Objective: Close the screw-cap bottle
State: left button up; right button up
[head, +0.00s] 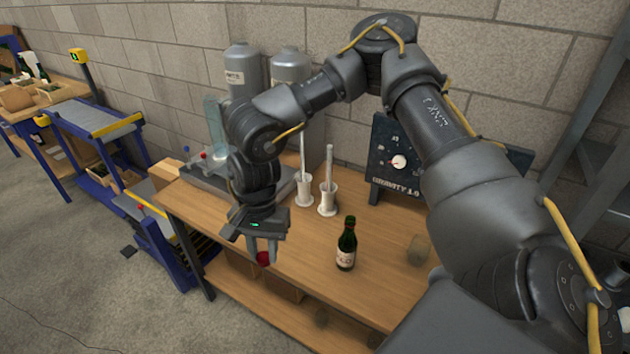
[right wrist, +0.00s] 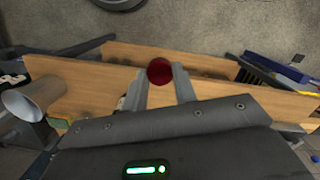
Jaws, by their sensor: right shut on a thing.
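A dark green bottle (head: 346,246) with a pale label stands upright on the wooden bench; no red cap shows on its neck. My right gripper (head: 262,250) points down to the left of the bottle, near the bench's front edge, apart from the bottle. It is shut on a red screw cap (head: 263,258). In the right wrist view the round red cap (right wrist: 159,71) sits between the two fingertips (right wrist: 159,82). I cannot make out the bottle in that view. My left gripper is not in view.
Two white stands with upright rods (head: 328,200) are behind the bottle on the bench (head: 300,250). Grey tanks (head: 243,70) stand behind.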

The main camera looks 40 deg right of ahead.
aim_at(348, 243)
jog(key=z, duration=0.2)
jog(key=k, duration=0.55)
jog(key=z, duration=0.6)
jog(key=k, duration=0.8)
jog(key=z, duration=0.15)
jog(key=i, duration=0.65)
jog(key=z, duration=0.3)
